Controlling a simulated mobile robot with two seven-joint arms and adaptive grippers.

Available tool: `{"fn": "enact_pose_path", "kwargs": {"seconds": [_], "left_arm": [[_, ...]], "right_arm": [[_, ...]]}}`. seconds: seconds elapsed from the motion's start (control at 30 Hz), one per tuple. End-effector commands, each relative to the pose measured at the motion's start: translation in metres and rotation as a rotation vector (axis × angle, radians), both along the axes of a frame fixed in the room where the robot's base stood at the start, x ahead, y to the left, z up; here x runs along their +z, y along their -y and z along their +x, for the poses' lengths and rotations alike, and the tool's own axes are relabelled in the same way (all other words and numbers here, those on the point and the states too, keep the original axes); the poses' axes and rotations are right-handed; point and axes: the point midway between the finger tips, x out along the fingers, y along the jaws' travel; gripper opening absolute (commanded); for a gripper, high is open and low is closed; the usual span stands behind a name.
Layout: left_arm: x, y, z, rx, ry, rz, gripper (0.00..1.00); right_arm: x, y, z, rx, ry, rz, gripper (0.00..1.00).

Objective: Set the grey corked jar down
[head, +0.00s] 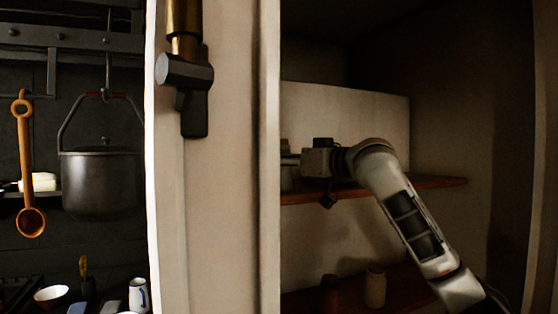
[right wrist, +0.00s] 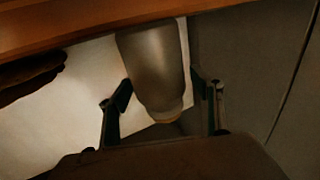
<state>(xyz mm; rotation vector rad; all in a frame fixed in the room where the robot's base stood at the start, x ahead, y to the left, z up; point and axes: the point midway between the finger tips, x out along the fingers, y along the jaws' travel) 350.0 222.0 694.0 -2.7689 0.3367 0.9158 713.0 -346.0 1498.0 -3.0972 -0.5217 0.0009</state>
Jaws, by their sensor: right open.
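The grey corked jar (right wrist: 152,62) shows upside down in the right wrist view, its pale cork end (right wrist: 166,114) toward the bottom of the picture. Its other end meets the edge of the wooden shelf (right wrist: 90,22). My right gripper (right wrist: 160,82) is open, one finger on each side of the jar, with a visible gap at the right finger. In the head view my right gripper (head: 290,160) reaches left over the cupboard's wooden shelf (head: 440,184); the cupboard's front frame hides its fingertips and most of the jar. My left gripper is not in view.
A pale upright frame (head: 220,200) with a brass and dark metal fitting (head: 185,90) closes off the left of the cupboard. A pale jar (head: 376,287) and a dark reddish one (head: 330,290) stand on the lower shelf. The upper shelf's right end is clear.

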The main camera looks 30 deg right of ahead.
Motion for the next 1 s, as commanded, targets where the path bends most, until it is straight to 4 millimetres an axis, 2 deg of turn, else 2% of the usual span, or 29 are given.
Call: {"fn": "enact_pose_path", "kwargs": {"seconds": [0.13, 0.27, 0.5, 0.7, 0.83, 1.0], "left_arm": [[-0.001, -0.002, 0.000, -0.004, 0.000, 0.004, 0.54], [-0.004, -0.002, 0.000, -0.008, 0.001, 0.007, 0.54], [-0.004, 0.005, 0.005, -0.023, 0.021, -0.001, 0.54], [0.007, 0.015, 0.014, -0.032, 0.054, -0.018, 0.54], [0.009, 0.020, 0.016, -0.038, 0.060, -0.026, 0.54], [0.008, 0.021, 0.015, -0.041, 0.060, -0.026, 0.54]], "right_arm": [[0.002, 0.000, 0.000, 0.000, 0.001, 0.000, 0.65], [0.001, 0.006, -0.013, -0.002, 0.002, -0.002, 0.65], [0.000, 0.022, -0.059, -0.004, 0.002, -0.006, 0.65], [0.000, 0.033, -0.093, -0.004, 0.001, -0.004, 0.65], [0.001, 0.037, -0.106, -0.001, 0.002, -0.002, 0.65], [0.002, 0.039, -0.113, 0.001, 0.000, 0.000, 0.65]]}}
